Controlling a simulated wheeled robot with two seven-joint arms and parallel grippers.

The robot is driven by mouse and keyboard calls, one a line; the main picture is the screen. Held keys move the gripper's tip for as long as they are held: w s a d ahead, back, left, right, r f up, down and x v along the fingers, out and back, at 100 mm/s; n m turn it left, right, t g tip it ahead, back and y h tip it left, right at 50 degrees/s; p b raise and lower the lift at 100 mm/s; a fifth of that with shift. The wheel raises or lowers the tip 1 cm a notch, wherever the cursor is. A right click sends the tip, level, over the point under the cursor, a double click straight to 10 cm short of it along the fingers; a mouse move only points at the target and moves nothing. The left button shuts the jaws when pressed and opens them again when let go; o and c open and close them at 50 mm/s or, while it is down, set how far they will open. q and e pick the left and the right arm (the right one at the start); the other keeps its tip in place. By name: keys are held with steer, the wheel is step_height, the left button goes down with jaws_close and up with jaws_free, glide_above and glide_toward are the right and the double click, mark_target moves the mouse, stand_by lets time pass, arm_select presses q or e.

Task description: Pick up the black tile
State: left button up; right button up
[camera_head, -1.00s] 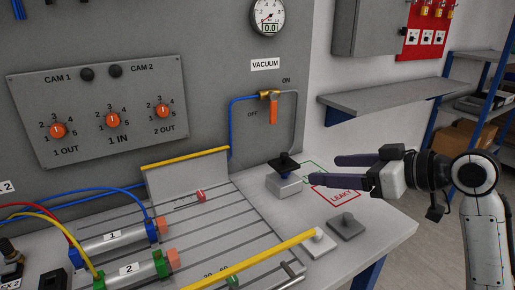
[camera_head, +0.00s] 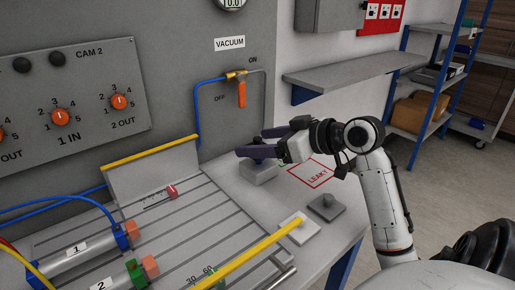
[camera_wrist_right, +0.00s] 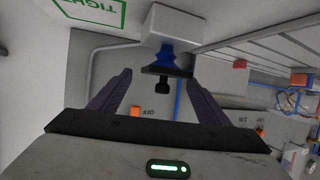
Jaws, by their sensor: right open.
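The black tile (camera_wrist_right: 168,72) with a dark knob sits on a blue suction cup (camera_wrist_right: 168,50) above a pale block (camera_wrist_right: 166,24) in the right wrist view. In the head view the tile (camera_head: 257,151) is partly hidden by my gripper, above the block (camera_head: 259,172). My right gripper (camera_head: 249,142) is open, its dark purple fingers reaching in from the right at the tile. In the wrist view its fingertips (camera_wrist_right: 160,80) lie to either side of the knob. I cannot tell whether they touch it. My left gripper is not in view.
A grey tile (camera_head: 326,207) and a pale tile (camera_head: 298,227), both with knobs, lie on the bench. A yellow bar (camera_head: 250,255) ends by the pale tile. A red LEAKY outline (camera_head: 312,174) is behind them. The vacuum valve (camera_head: 240,92) is on the panel behind.

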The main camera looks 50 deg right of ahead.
steer(key=shift+w+f, duration=0.1)
steer(key=shift+w, duration=0.15)
steer(key=c, duration=1.2)
